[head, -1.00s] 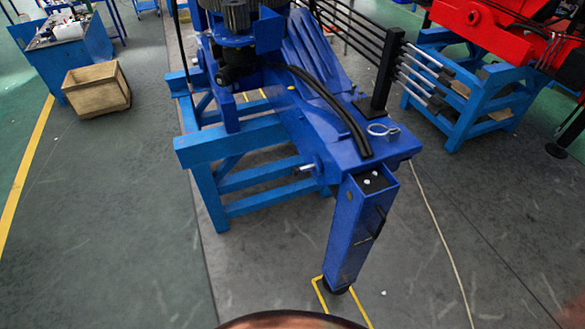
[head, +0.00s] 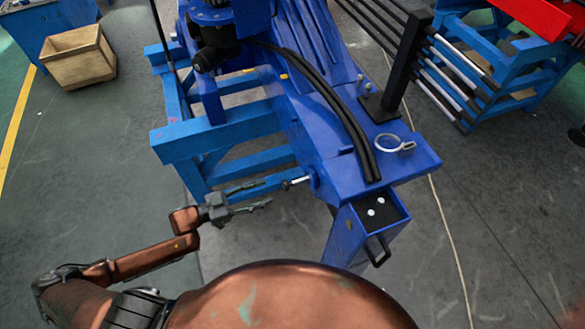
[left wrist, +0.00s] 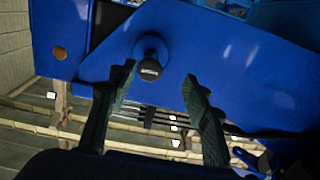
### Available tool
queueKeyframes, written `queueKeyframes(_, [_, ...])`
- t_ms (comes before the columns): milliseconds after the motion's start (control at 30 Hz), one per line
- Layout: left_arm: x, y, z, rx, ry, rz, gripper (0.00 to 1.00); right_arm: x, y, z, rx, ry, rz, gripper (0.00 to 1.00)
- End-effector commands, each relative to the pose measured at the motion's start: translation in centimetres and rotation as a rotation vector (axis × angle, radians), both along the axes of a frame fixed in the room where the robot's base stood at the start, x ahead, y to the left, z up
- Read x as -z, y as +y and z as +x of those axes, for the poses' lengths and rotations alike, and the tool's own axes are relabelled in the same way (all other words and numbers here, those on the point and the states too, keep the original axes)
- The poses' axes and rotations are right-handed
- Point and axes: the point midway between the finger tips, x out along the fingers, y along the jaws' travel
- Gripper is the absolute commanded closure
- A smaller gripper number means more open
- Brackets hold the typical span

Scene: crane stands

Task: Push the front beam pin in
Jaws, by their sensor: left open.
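The front beam pin (head: 296,183) sticks out of the left side of the blue beam (head: 400,172), near its front end. In the left wrist view the pin (left wrist: 150,62) shows end-on, a dark round head with a pale tip against the blue side plate. My left gripper (head: 264,195) is open and empty, a short way left of the pin and pointing at it. In the left wrist view the open fingers (left wrist: 159,74) stand on either side of the line to the pin, without visible contact. My right gripper is out of view.
A ring-shaped clip (head: 394,143) lies on the beam top. A blue leg (head: 345,242) stands under the beam's front end. The blue support frame (head: 215,141) is behind my left gripper. A wooden crate (head: 78,58) stands far left; open floor lies between.

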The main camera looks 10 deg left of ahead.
Motion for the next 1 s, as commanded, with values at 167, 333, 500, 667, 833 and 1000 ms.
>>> queueKeyframes(167, [-1.4,-1.5,-0.5,0.035,-0.003,-0.025,0.55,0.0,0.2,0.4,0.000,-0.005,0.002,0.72])
queueKeyframes(333, [-1.4,-3.3,0.9,0.028,-0.004,-0.024,0.55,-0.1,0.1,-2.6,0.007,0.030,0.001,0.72])
queueKeyframes(500, [-1.4,-5.3,2.4,0.026,-0.004,-0.023,0.55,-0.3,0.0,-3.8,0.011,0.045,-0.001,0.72])
queueKeyframes(667, [-1.3,-6.5,3.2,0.026,-0.003,-0.021,0.55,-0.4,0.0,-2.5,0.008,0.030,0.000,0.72])
queueKeyframes(833, [-1.2,-7.0,3.5,0.027,-0.003,-0.020,0.55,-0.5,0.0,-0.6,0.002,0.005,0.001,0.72])
queueKeyframes(1000, [-1.2,-7.0,3.5,0.028,-0.002,-0.019,0.55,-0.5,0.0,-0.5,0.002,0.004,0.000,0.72])
